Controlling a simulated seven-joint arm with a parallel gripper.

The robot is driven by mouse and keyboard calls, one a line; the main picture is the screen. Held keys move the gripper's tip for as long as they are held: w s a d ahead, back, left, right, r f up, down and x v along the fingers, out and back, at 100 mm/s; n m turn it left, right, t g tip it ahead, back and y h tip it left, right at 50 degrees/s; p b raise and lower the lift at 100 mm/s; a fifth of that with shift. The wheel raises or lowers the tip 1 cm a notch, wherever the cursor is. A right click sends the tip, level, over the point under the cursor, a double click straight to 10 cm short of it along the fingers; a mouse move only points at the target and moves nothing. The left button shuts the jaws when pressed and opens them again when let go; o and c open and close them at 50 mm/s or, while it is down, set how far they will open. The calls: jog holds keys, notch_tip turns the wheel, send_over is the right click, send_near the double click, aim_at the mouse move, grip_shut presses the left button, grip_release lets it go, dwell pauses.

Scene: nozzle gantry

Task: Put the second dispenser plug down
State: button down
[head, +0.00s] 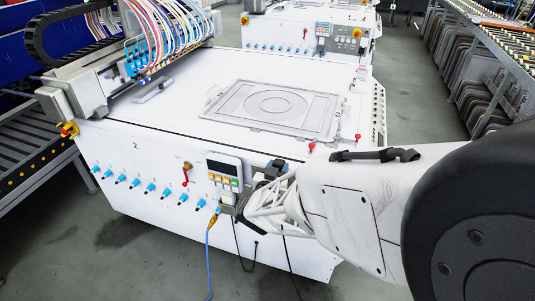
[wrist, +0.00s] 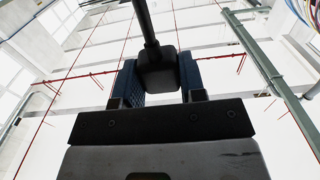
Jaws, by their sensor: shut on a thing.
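In the wrist view my gripper (wrist: 158,78) is shut on a black plug (wrist: 156,72), a blocky body between the two dark blue finger pads. A black cable (wrist: 145,22) runs up from it in that view. In the head view my gripper (head: 240,205) is at the front panel of the white machine, below the keypad box. The held plug is too small and covered to make out there. An orange plug (head: 213,221) on a blue cable (head: 209,255) is at the right end of the row of blue fittings (head: 150,187), left of my gripper.
The keypad box (head: 224,170) with coloured buttons is just above my gripper, beside a red-handled valve (head: 185,174). Thin black cables hang down the front panel (head: 150,220). The machine's flat top (head: 180,115) holds a framed plate (head: 275,108). The grey floor in front is open.

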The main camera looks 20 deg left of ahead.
jog(key=shift+r, duration=0.1)
dwell(0.3)
send_over(266, 155)
jog(key=shift+f, duration=0.75)
jog(key=shift+f, duration=0.1)
jog(key=shift+f, duration=1.65)
jog(key=shift+f, duration=0.5)
jog(key=c, duration=0.7)
grip_release()
jog(key=shift+r, duration=0.3)
